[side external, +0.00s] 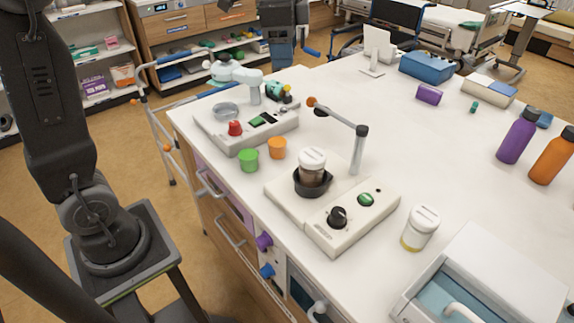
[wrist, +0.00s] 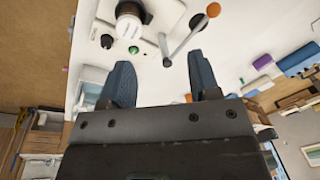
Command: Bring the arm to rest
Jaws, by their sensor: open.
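My gripper (side external: 297,52) is at the top of the side view, high and apart from the worktop things. In the wrist view my gripper (wrist: 160,62) shows two blue fingers spread apart, with nothing between them. A brown jar with a white lid (side external: 312,165) stands in the dark cup of a cream device (side external: 345,220) with a black knob and green button. The jar (wrist: 129,25) shows beyond the fingers in the wrist view. The device's hinged lever with an orange ball (side external: 335,115) is raised.
A second cream device (side external: 245,130) with a red knob, green cup (side external: 248,160) and orange cup (side external: 277,148) stand at the left edge. A white-lidded bottle (side external: 420,228) and lidded bin (side external: 490,285) are at the front right. The worktop's middle (side external: 430,150) is clear.

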